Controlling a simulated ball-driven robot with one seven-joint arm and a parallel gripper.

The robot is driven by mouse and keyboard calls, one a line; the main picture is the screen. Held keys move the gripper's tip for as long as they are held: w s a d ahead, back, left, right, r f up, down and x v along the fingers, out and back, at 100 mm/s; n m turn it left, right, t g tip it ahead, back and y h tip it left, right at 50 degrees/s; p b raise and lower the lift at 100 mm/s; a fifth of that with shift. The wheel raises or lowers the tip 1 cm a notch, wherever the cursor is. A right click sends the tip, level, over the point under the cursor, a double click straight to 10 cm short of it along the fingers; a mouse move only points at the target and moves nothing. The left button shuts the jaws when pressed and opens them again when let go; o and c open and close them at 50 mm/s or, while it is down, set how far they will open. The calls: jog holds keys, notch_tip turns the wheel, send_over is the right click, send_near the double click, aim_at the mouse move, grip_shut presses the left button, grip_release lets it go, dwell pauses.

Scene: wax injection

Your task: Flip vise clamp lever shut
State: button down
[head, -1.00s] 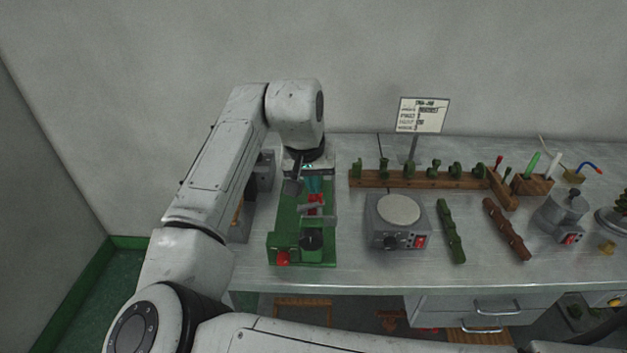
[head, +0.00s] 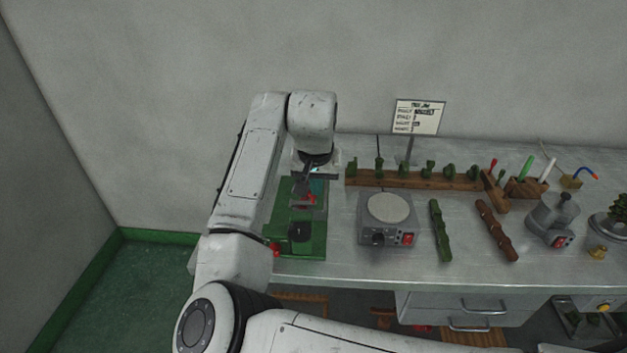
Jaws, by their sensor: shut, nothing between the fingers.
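The green vise base (head: 313,245) stands at the left end of the metal bench. A round black part (head: 299,232) sits on its front, and a red knob (head: 275,250) is at its front left, partly beside my arm. Small red parts (head: 309,199) show in the middle of the vise, close under my gripper. I cannot make out which part is the clamp lever or how it stands. My gripper (head: 308,196) is shut and points down over the middle of the vise; whether it touches anything is unclear. My arm and wrist hide the vise's back and left side.
A grey hotplate-like box (head: 386,238) with a round pale top stands right of the vise. A wooden rack (head: 415,180) with green pieces runs behind it. Green (head: 440,230) and brown (head: 496,230) strips lie farther right. A sign (head: 416,117) stands at the back.

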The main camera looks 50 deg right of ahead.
dwell(0.4)
jog(key=shift+w+a+r+p, duration=0.35)
jog(key=shift+w+a, duration=0.15)
jog(key=shift+w, duration=0.1)
jog(key=shift+r+p, duration=0.65)
jog(key=shift+p, duration=0.1)
jog(key=s+d+v, duration=0.1)
jog(key=v, duration=1.1)
jog(key=shift+d+r, duration=0.25)
jog(key=shift+d, duration=0.05)
jog(key=shift+f, duration=0.1)
